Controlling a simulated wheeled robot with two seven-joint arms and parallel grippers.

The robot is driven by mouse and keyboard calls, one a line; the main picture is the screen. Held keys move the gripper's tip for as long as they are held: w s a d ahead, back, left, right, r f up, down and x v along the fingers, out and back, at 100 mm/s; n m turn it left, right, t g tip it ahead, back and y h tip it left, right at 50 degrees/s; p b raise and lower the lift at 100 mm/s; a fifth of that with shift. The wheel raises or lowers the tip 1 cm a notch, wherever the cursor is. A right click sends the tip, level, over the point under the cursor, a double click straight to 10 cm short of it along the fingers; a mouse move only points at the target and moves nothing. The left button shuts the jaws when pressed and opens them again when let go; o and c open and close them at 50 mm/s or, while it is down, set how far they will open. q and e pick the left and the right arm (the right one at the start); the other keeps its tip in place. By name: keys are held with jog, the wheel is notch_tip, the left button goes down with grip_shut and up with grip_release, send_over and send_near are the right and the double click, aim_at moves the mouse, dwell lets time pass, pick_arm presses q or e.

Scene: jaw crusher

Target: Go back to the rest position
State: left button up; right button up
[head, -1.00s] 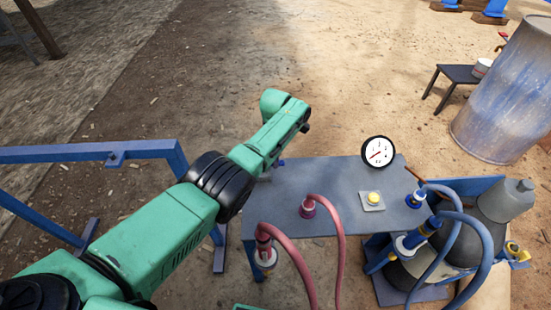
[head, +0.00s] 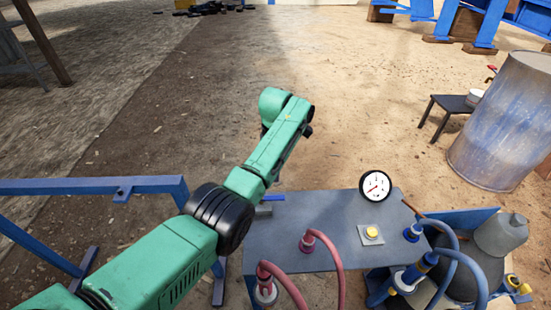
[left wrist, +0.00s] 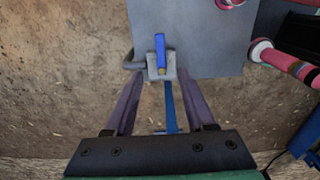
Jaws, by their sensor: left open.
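My left arm reaches in from the left in the head view over the near left side of the grey table (head: 320,230). Its gripper is hidden there behind the arm. In the left wrist view my left gripper (left wrist: 161,88) is open, with its two dark fingers apart and nothing between the tips. A blue lever (left wrist: 160,50) on a small grey block at the table edge lies just beyond the fingertips. The lever also shows in the head view (head: 272,198). My right gripper is in neither view.
The table carries a round white gauge (head: 375,186), a yellow button (head: 372,232) and red hoses (head: 330,245). Blue hoses and a grey machine (head: 500,235) stand at the right. A blue frame (head: 90,187) stands at the left. Open dirt ground lies beyond the table.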

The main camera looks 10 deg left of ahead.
pick_arm(q)
notch_tip(320, 180, up, 2)
jog(key=shift+r, duration=0.2)
